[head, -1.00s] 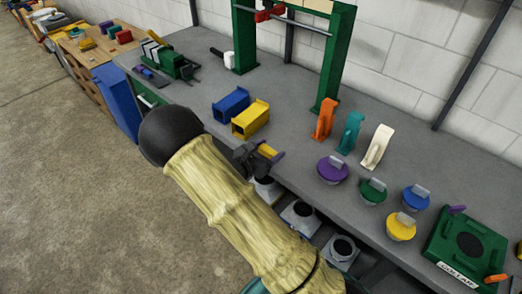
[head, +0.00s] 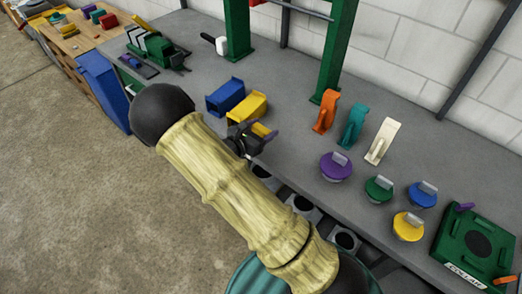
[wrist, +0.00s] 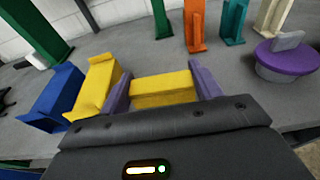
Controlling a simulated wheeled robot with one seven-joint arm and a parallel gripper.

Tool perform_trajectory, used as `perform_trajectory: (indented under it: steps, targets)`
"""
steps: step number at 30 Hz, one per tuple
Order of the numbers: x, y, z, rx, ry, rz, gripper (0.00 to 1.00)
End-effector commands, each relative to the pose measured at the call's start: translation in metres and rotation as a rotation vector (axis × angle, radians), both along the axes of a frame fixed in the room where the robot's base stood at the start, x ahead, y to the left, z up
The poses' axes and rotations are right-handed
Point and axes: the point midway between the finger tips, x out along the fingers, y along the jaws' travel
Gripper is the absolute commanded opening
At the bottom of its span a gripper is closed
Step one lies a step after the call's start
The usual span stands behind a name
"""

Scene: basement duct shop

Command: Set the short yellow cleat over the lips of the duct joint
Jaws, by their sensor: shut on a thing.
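My gripper (head: 262,133) is shut on the short yellow cleat (wrist: 162,88), which sits between its two purple fingers in the wrist view. In the head view the cleat (head: 261,130) is partly hidden by the gripper. The duct joint is a blue duct piece (head: 226,96) beside a yellow duct piece (head: 246,107), both with flared lips. In the wrist view the blue piece (wrist: 52,98) and yellow piece (wrist: 97,86) are left of the cleat. My left finger overlaps the yellow piece's edge in that view; I cannot tell whether they touch.
Orange (head: 326,112), teal (head: 352,126) and cream (head: 380,141) upright tools stand right of the ducts. Several round knobbed pieces, including a purple one (head: 335,167), stand nearer. A green frame (head: 336,55) rises behind. A green collar block (head: 472,246) is at the right.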

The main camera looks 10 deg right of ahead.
Motion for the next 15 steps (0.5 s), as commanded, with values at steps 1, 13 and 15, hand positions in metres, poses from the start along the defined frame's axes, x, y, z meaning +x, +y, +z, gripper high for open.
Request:
perform_trajectory:
  steps: [1, 13, 15]
  targets:
    - [0.0, 0.0, -0.006, -0.002, 0.003, 0.001, 0.41]
    - [0.0, 0.002, -0.052, -0.001, -0.001, 0.005, 0.41]
    - [0.0, 0.002, -0.053, 0.0, -0.001, 0.005, 0.41]
